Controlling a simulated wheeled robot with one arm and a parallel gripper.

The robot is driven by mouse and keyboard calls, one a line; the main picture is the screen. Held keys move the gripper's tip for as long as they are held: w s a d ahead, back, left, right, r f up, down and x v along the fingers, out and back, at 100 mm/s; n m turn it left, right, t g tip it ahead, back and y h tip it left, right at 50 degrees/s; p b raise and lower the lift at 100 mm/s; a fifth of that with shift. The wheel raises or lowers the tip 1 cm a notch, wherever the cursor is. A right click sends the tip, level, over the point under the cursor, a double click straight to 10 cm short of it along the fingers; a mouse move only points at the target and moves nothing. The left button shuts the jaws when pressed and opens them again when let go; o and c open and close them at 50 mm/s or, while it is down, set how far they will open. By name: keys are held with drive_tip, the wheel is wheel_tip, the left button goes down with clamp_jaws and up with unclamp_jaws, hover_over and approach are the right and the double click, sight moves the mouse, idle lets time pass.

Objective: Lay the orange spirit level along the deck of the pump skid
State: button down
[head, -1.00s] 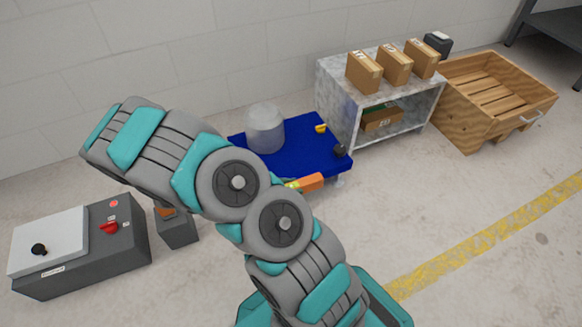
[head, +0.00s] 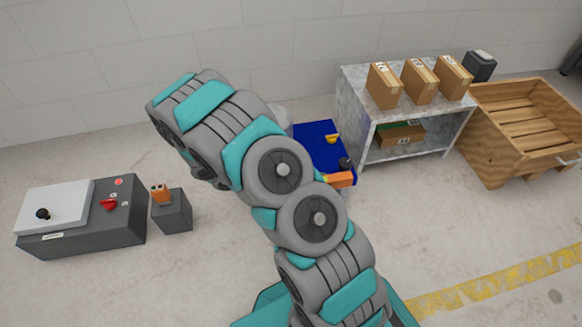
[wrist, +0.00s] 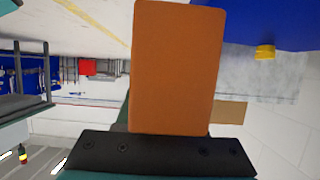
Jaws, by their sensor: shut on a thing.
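The orange spirit level (wrist: 180,70) fills the middle of the wrist view, and my gripper (wrist: 160,150) is shut on it. In the head view only one end of the level (head: 340,179) shows, past my arm, by the front right corner of the blue pump skid (head: 318,140). My arm hides the rest of the level, my gripper and much of the skid there. The skid's blue deck (wrist: 275,22) also shows at the top right of the wrist view. I cannot tell whether the level touches the deck.
A yellow part (head: 332,139) and a small dark part (head: 346,163) sit on the skid. A grey shelf (head: 365,150) with cartons and a wooden crate (head: 500,150) stand to the right. A control box (head: 80,225) and a dark block (head: 172,213) bearing an orange object stand left.

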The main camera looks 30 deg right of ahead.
drive_tip(key=w+a, duration=0.1)
drive_tip(key=w, duration=0.3)
drive_tip(key=w+a+f, duration=0.1)
drive_tip(key=w, duration=0.3)
drive_tip(key=w+a, duration=0.2)
drive_tip(key=w, duration=0.2)
drive_tip(key=shift+w+f, duration=0.15)
drive_tip(key=shift+w+a+f, duration=0.1)
drive_tip(key=shift+f, duration=1.7)
drive_tip(key=c, duration=0.5)
unclamp_jaws()
drive_tip(key=shift+r, duration=0.1)
